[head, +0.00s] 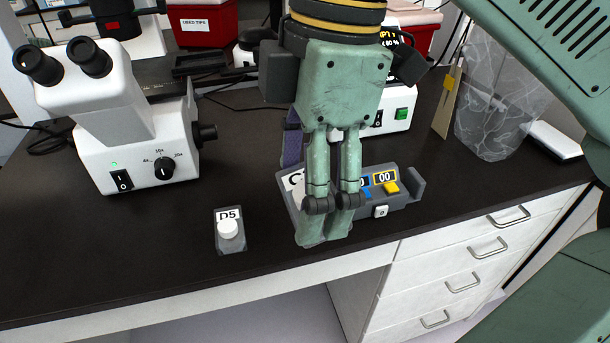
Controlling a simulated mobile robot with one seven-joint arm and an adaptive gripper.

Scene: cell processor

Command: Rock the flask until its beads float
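My gripper (324,236) points down at the front middle of the dark bench. Its green fingers are close together, and I cannot see whether anything is between the tips. It is in front of a grey device (402,194) with a blue and a yellow button and a "00" display, and hides part of it. I cannot clearly make out a flask or any beads. A small grey block labelled D5 with a round white knob or cap (229,230) stands left of my gripper, apart from it; I cannot tell if it is the flask.
A white microscope (137,150) stands at the left. A clear bin with a marbled look (497,110) stands at the back right, beside a tan upright piece (446,108). Red containers (205,24) are at the back. The bench (110,240) is clear at the front left.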

